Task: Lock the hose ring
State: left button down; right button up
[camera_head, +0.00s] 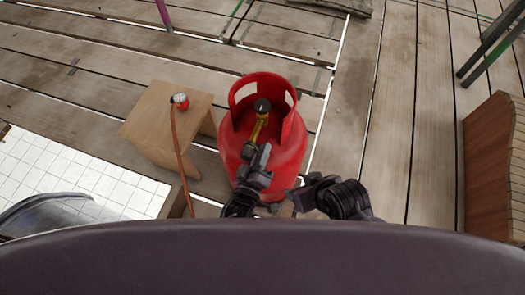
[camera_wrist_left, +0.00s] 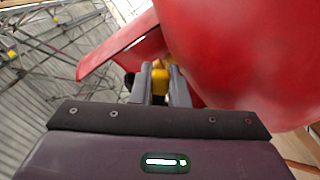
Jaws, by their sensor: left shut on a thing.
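A red gas cylinder (camera_head: 288,150) stands upright in the middle of the head view, its open collar facing me. A black round knob (camera_head: 262,105) sits at the top inside the collar. A yellow piece (camera_head: 259,127) runs from below the knob toward my left gripper (camera_head: 264,150). In the left wrist view my left gripper (camera_wrist_left: 161,85) is shut on this yellow piece (camera_wrist_left: 160,80), beside the red collar (camera_wrist_left: 122,47). The fingers hide part of it. A brown-orange hose (camera_head: 183,160) with a red-and-white end (camera_head: 181,101) lies over a wooden stool (camera_head: 150,115).
The floor is weathered planks (camera_head: 360,100) with gaps, clear to the right of the cylinder. White tiles (camera_head: 75,175) lie at left. A brown slatted wooden object (camera_head: 492,160) and dark and green legs (camera_head: 487,50) stand at the right.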

pick_arm(q)
jog(key=c, duration=1.4)
grip_release()
jog(key=shift+a+f, duration=0.1)
